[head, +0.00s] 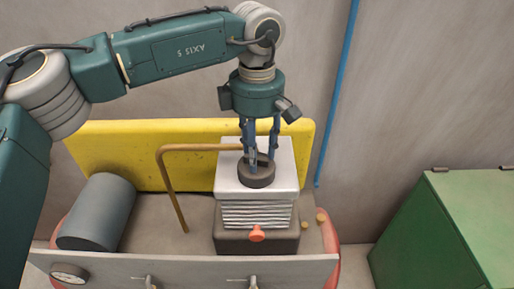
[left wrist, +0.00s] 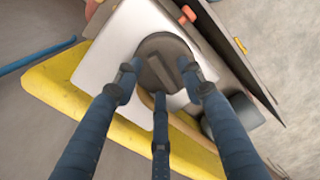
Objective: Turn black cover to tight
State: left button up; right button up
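The black cover (head: 257,176) is a dark round disc with a raised bar across its top. It lies flat on the white top of a box-like unit (head: 281,178). In the left wrist view the cover (left wrist: 165,47) is near the middle. My left gripper (head: 261,157) points straight down over it. Its three blue fingers (left wrist: 160,82) are spread apart, with their tips around the raised bar, close to the cover. I cannot tell whether the tips touch it. My right gripper is in neither view.
A bent brown pipe (head: 168,180) runs beside the unit, with a yellow panel (head: 120,145) behind. A grey cylinder (head: 98,212) lies at left. An orange knob (head: 257,234) sits on the unit's front. A green cabinet (head: 440,225) stands at right.

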pick_arm(q)
jog(key=shift+s, duration=0.1)
jog(key=shift+c, duration=0.2)
grip_shut()
jog(key=shift+m, duration=0.3)
jog(key=m+b, duration=0.1)
jog(key=m, duration=0.1)
jog(key=shift+f+m, duration=0.1)
jog(key=shift+m, duration=0.2)
jog(key=m+b, duration=0.1)
jog(key=m, duration=0.2)
jog(key=shift+d, duration=0.15)
jog(key=m, duration=0.5)
jog(key=shift+s, duration=0.1)
jog(key=shift+m, duration=1.8)
